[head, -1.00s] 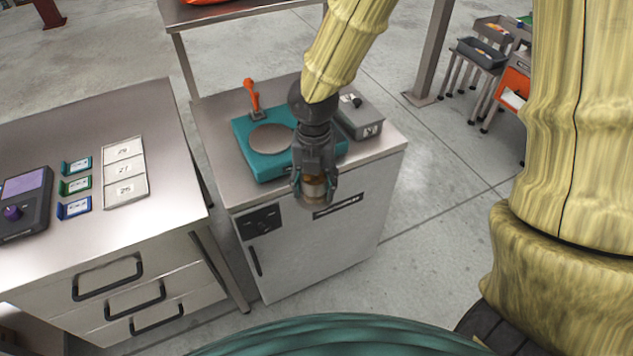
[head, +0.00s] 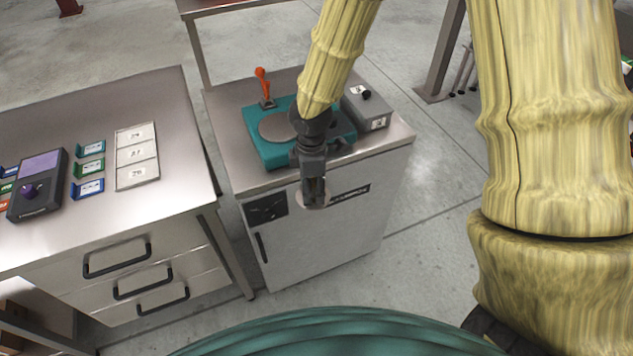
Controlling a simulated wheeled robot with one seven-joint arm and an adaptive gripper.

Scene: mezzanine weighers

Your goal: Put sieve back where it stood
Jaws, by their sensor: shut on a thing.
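My gripper (head: 313,190) hangs in front of the near edge of the steel-topped cabinet (head: 220,140). It is shut on a small round thing, which I take to be the sieve (head: 320,202). Only a pale, rounded rim shows below and beside the fingers; the rest is hidden by the gripper. The held thing is clear of the cabinet top, in front of its door side.
A teal device (head: 264,152) with a round grey plate (head: 278,127) and an orange-handled lever (head: 263,84) stands on the cabinet. A grey box (head: 366,108) is at its right.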

